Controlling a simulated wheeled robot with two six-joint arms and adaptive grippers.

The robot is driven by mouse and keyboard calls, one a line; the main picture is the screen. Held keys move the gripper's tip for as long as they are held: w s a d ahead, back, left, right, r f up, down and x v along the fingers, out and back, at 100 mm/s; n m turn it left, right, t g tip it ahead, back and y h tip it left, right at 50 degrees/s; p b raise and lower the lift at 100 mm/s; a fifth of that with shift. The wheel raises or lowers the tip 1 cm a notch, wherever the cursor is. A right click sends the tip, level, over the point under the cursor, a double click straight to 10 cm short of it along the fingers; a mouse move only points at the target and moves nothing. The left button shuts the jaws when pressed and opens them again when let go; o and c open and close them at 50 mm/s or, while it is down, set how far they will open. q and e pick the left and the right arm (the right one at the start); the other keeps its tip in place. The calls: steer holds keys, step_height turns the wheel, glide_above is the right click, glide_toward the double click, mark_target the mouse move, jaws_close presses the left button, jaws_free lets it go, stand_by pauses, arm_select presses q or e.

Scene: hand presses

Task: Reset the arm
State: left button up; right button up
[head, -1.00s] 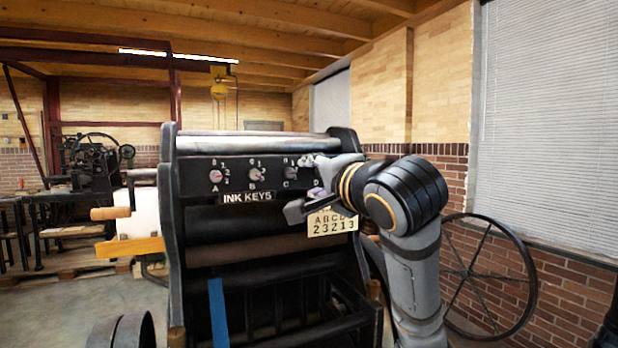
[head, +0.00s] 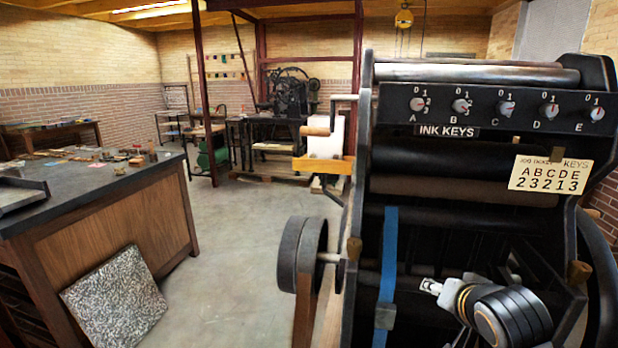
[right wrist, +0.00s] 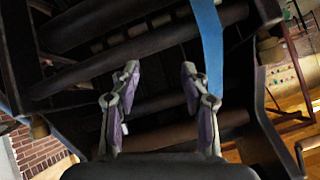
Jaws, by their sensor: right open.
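My right arm shows at the lower right of the head view, low in front of the press's rollers, with its gripper (head: 432,287) pointing left. In the right wrist view its two fingers (right wrist: 159,75) stand apart with nothing between them, facing dark rollers and a blue strap (right wrist: 208,45). The black press (head: 455,215) carries a row of ink key knobs (head: 505,108), labelled A to E, well above the gripper. A card (head: 550,175) on the press reads "ABCDE 23213". My left gripper is out of view.
A wood-sided bench (head: 110,215) with a dark top stands at the left, with a speckled slab (head: 115,300) leaning on it. A wheel (head: 303,255) and a wooden handle (head: 315,131) stick out on the press's left. The floor between bench and press is clear.

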steer(key=s+a+f+n+g, duration=0.2)
steer(key=s+f+n+g, duration=0.15)
steer(key=s+f, duration=0.8)
steer(key=s+a+f+n+g, duration=0.1)
steer(key=s+f+n+g, duration=0.25)
steer(key=s+f, duration=0.8)
step_height(320, 180, down, 24)
steer(key=d+g+p, duration=0.1)
steer(key=d+p, duration=0.1)
steer(key=p, duration=0.3)
steer(key=s+f+p, duration=0.1)
steer(key=s+f, duration=0.5)
steer(key=s, duration=0.3)
steer(key=s+d+f+g+p, duration=0.1)
steer(key=s+f+p, duration=0.1)
steer(key=s+f, duration=0.4)
steer(key=s, duration=0.3)
steer(key=shift+s+d+f+y+p, duration=0.2)
steer(key=shift+s+d+y+p, duration=0.05)
steer(key=shift+s+y+p, duration=0.1)
